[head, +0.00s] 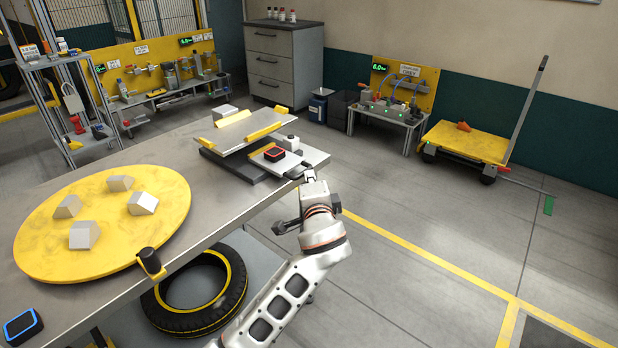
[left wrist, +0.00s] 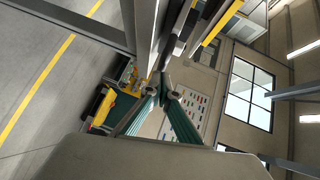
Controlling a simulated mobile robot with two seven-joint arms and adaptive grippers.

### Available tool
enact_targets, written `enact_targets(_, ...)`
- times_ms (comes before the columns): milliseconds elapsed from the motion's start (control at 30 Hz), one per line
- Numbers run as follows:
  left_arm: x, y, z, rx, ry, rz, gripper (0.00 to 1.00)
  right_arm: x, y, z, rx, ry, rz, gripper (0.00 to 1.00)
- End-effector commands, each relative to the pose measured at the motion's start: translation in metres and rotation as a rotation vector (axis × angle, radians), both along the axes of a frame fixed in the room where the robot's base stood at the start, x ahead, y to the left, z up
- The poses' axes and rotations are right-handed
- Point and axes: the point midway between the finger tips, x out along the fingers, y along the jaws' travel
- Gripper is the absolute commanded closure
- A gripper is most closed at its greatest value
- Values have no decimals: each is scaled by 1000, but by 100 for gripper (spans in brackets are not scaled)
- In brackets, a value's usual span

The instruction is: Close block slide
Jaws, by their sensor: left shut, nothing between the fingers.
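The block slide (head: 313,160) is a light grey plate on a dark base at the far right corner of the workbench. It sticks out to the right from beside a raised plate with yellow edge strips (head: 262,132). A small black box with a red rim (head: 275,153) and a small white block (head: 291,142) are by it. My left gripper (head: 309,174) is shut and empty at the slide's front right end; I cannot tell whether it touches. In the left wrist view its fingers (left wrist: 166,76) meet close to a grey edge. My right gripper is not in view.
The workbench (head: 215,190) carries a yellow round plate (head: 60,232) with several grey blocks. A tyre (head: 200,300) lies below the bench. A yellow cart (head: 465,143) stands at the back right. The floor right of my left arm is clear.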

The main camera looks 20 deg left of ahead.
Motion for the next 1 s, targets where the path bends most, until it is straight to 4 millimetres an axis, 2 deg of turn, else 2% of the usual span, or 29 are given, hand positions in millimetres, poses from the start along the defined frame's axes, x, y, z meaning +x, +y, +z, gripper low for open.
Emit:
enact_targets(533,0,1,1,1,-2,0,100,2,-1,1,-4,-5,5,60)
enact_targets(700,11,31,9,3,-8,3,100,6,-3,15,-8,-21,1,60)
enact_targets(833,21,56,8,2,-8,3,100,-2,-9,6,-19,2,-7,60)
enact_targets(1000,26,71,3,0,-3,0,100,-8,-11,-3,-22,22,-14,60)
